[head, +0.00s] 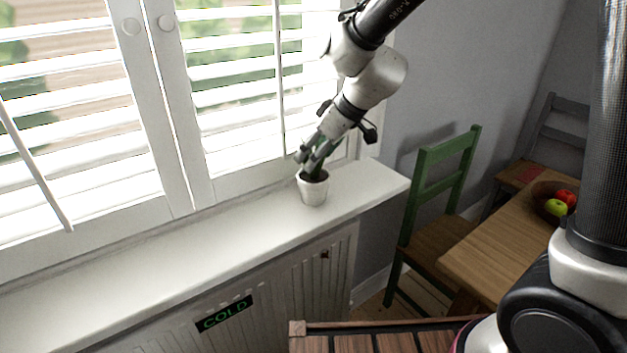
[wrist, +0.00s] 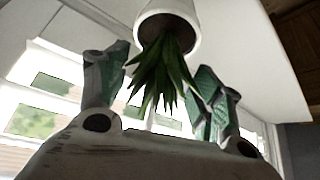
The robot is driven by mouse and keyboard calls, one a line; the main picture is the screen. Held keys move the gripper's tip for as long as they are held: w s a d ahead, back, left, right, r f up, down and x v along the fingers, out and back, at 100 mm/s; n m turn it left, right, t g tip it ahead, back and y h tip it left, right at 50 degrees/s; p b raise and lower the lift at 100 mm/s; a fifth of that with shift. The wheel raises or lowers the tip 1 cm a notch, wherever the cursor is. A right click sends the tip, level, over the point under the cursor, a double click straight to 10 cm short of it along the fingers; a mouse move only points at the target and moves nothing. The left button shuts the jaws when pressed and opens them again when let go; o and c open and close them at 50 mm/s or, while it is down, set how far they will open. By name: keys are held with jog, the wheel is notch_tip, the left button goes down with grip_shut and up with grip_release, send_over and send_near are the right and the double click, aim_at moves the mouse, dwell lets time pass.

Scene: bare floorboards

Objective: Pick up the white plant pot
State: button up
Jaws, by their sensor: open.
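The white plant pot (head: 313,190) stands upright on the white windowsill, near its right end, in the head view. My gripper (head: 309,160) is just above it, reaching down from the upper right. In the wrist view the pot (wrist: 167,18) is at the top centre, and its spiky green plant (wrist: 163,75) points toward my palm. My gripper's fingers (wrist: 160,88) are open, one on each side of the leaves. The fingertips are close to the pot's rim; I cannot tell whether they touch it.
The windowsill (head: 160,255) is clear to the left of the pot. Shuttered windows (head: 235,100) stand close behind. Below is a radiator with a "COLD" sign (head: 224,314). At right are a green chair (head: 440,190) and a wooden table (head: 505,245) with a fruit bowl (head: 545,195).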

jog(key=shift+w+a+f, duration=0.25)
jog(key=shift+f, duration=0.4)
grip_shut()
